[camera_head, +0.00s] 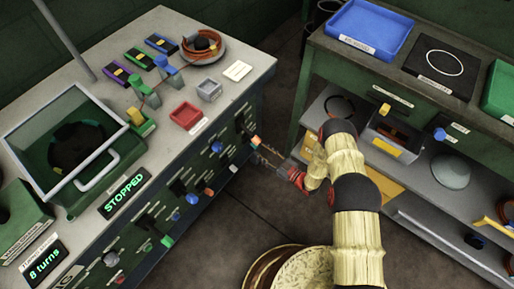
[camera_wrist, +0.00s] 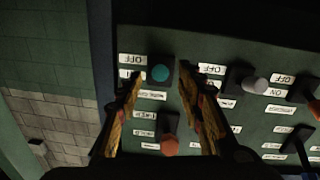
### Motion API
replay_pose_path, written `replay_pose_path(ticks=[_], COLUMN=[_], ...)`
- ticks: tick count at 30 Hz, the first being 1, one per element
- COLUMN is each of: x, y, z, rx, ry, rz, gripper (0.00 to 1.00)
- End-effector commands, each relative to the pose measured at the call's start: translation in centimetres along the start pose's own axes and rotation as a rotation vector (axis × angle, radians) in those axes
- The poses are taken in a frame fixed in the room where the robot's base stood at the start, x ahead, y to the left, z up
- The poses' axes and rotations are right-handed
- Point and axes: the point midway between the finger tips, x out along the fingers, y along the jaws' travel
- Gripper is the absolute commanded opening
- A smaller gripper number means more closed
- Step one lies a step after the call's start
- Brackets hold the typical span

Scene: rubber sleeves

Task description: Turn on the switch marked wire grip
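The front panel (camera_head: 190,180) of the green bench carries several switches with coloured knobs and small labels. The labels are too small or blurred for me to tell which one reads wire grip. My gripper (camera_head: 268,157) is at the panel's right end, near an orange knob (camera_head: 256,141). In the wrist view my gripper (camera_wrist: 160,78) is open, its fingers on either side of a teal knob (camera_wrist: 160,73) with OFF and ON labels to its left. I cannot tell whether the fingers touch it. An orange knob (camera_wrist: 169,146) sits lower between the fingers.
A grey-white knob (camera_wrist: 257,86) stands right of the fingers on the panel. The bench display (camera_head: 124,193) reads STOPPED. A shelf unit with a blue tray (camera_head: 369,30) stands to the right. A round stool (camera_head: 305,270) is in front. Floor is clear between bench and shelf.

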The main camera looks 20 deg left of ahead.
Motion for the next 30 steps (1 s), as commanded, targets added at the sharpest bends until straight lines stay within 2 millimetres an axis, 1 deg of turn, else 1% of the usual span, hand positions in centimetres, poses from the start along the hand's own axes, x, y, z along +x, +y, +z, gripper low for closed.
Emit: replay_pose_path(ticks=[1, 3, 9, 13, 20, 30], x=[0.9, 2.0, 3.9, 4.3, 4.3, 4.3], y=[-0.2, -0.2, -0.1, 0.0, 0.0, 0.0], z=[0.2, 0.2, 0.2, 0.1, 0.1, 0.1], rx=[-0.001, 0.000, 0.000, 0.001, 0.001, 0.001], ry=[0.000, 0.000, -0.001, -0.002, -0.002, -0.002], rz=[-0.004, -0.003, -0.001, 0.000, 0.001, 0.000], gripper=[0.37, 0.37, 0.37, 0.37, 0.37, 0.18])
